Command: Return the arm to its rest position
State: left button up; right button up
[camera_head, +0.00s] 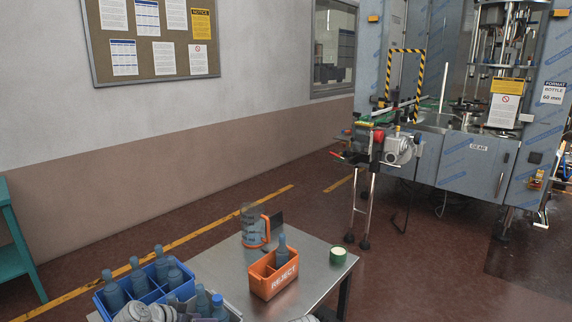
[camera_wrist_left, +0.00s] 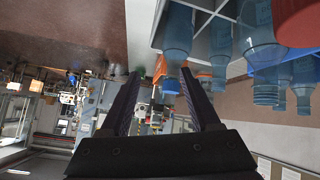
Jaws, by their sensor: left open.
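My left arm shows at the bottom edge of the head view as pale grey links (camera_head: 150,313) in front of the crates; its fingertips cannot be made out there. In the left wrist view my left gripper (camera_wrist_left: 160,75) is open, its two dark fingers spread with nothing held between them. That view is turned over, with blue bottles (camera_wrist_left: 258,38) close by at the upper right, beside the fingers. My right gripper is not clearly seen.
A blue crate (camera_head: 104,307) of bottles is at the table's left. An orange REJECT bin (camera_head: 273,281) holds a bottle. A clear jug (camera_head: 250,224) and a green tape roll (camera_head: 338,254) stand on the metal table (camera_head: 312,258). The filling machine (camera_head: 460,162) is behind; floor between is open.

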pick_arm(q)
jog(key=s+d+f+g+y+b, duration=0.6)
jog(key=s+d+f+g+y, duration=0.15)
jog(key=s+d+f, duration=0.8)
notch_tip(320, 180, up, 19)
jog(key=d+p, duration=0.1)
jog(key=p, duration=1.6)
jog(key=shift+d+r+h+p, duration=0.15)
jog(key=shift+d+h+p, duration=0.1)
jog(key=shift+h+p, duration=0.1)
jog(key=shift+s+g, duration=0.1)
jog(key=shift+g, duration=0.15)
